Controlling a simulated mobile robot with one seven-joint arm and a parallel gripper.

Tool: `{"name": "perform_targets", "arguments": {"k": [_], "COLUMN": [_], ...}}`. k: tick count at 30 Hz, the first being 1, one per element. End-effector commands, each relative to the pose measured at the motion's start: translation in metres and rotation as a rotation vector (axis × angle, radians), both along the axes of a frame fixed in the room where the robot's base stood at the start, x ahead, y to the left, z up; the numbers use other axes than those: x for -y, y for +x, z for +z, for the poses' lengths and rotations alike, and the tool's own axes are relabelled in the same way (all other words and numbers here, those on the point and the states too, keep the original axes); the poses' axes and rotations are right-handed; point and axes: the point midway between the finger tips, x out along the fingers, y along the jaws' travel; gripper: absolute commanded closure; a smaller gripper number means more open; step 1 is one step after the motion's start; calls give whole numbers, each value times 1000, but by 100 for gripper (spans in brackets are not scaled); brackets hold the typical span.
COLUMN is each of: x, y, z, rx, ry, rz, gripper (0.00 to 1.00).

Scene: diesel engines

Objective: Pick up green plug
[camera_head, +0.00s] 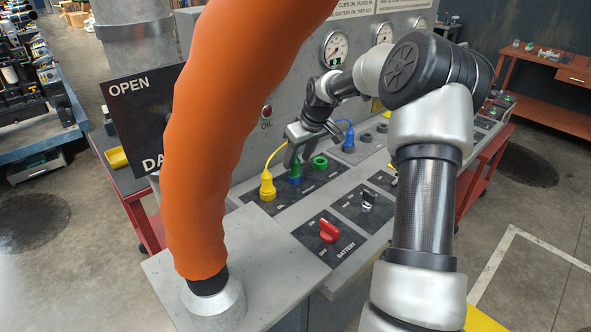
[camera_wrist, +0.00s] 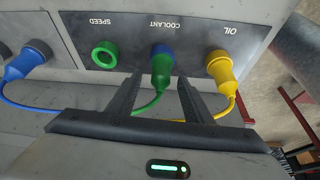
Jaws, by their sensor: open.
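The green plug (camera_wrist: 161,70) sits in a blue socket (camera_wrist: 162,49) under the COOLANT label in the wrist view, its green cable trailing back. In the head view the green plug (camera_head: 295,164) is partly covered by my gripper (camera_head: 298,140). My gripper (camera_wrist: 160,77) is open, with one finger on each side of the green plug. I cannot tell whether either finger touches it. An empty green socket (camera_wrist: 104,55) is to the left under the SPEED label. It also shows in the head view (camera_head: 320,163).
A yellow plug (camera_wrist: 220,68) stands in the OIL position, close to my right finger. A blue plug (camera_wrist: 22,64) is at the far left. A red battery switch (camera_head: 329,231) is on the console front. A large orange pipe (camera_head: 225,130) rises on the left. Gauges (camera_head: 335,48) line the panel.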

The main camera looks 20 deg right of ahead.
Motion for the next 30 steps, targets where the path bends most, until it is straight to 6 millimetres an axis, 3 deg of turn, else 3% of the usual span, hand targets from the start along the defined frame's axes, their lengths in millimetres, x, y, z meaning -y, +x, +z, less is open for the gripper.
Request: {"name": "perform_targets", "arguments": {"k": [6,14,21,30], "x": [-5,-5,-5,-4], "y": [10,11,11,12], "z": [-27,-29,-29,-22], "rx": [-1,0,0,3], "ry": [0,0,0,-2], "rz": [1,1,1,0], "gripper": [54,54,92,92]}}
